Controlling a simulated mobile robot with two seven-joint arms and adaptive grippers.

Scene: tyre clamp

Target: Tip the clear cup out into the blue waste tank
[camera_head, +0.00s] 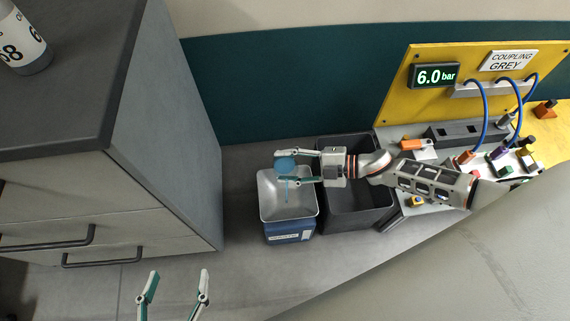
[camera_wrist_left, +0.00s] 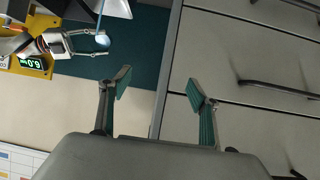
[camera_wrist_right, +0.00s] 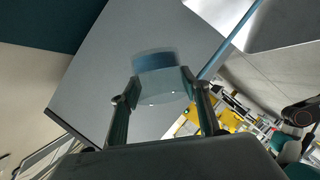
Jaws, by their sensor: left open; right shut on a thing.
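My right gripper (camera_head: 296,169) is shut on the clear cup (camera_head: 286,164), which holds blue liquid. The cup is tipped over above the blue waste tank (camera_head: 289,231), and a thin blue stream (camera_head: 286,190) runs down from it toward the tank's metal basin top. In the right wrist view the cup (camera_wrist_right: 156,66) sits between the fingertips, with the stream (camera_wrist_right: 226,50) falling away beside it. My left gripper (camera_head: 176,284) is open and empty, low at the front, well apart from the tank; its spread fingers also show in the left wrist view (camera_wrist_left: 158,88).
A dark open bin (camera_head: 357,205) stands right beside the tank. Further right is a bench with a yellow panel (camera_head: 404,88), a 6.0 bar display, blue hoses and small coloured fittings. A grey drawer cabinet (camera_head: 165,130) stands left. Floor in front is clear.

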